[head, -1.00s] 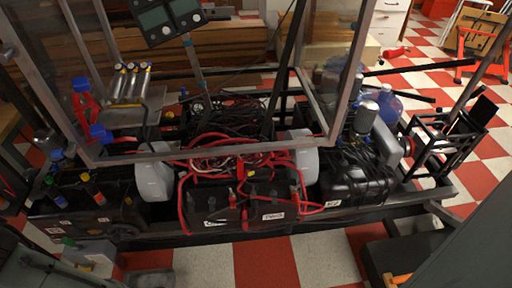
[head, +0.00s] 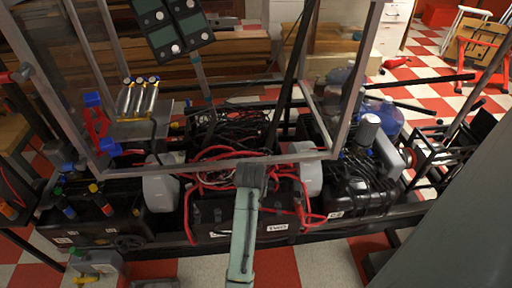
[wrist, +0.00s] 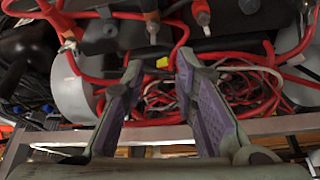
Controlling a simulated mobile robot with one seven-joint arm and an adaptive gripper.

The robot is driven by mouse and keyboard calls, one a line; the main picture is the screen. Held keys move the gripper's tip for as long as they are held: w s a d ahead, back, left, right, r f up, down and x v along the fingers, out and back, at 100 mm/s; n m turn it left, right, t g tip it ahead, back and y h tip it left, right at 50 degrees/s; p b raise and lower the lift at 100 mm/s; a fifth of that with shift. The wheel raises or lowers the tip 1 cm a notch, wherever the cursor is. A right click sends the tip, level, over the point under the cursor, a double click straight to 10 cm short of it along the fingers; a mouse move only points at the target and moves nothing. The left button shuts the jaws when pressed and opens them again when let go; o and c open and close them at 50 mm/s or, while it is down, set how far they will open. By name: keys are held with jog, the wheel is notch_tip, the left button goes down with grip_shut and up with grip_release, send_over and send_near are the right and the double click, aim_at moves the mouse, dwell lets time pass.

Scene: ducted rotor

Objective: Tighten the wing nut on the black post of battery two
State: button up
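Battery two (head: 278,227) is a dark box with a white "TWO" label at the front of the frame, partly behind my arm in the head view. In the wrist view it appears to be the dark box at upper left (wrist: 108,38). A metal-tipped terminal post (wrist: 151,22) stands on its edge, just beyond my fingertips; another post (wrist: 68,40) has a red cable. I cannot tell which post is the black one, nor make out the wing nut clearly. My gripper (wrist: 160,68) is open and empty, its fingers apart; in the head view it hangs over the batteries (head: 251,176).
A black machine (head: 365,185) stands right.

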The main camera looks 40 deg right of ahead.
jog(key=x, duration=0.3)
jog(key=s+x, duration=0.1)
jog(key=x, duration=0.3)
jog(key=p+x, duration=0.1)
jog(key=x, duration=0.3)
jog(key=shift+s+d+f, duration=0.1)
jog(key=shift+s+f, duration=0.2)
jog(key=shift+f, duration=0.05)
jog(key=shift+c, duration=0.4)
grip_shut()
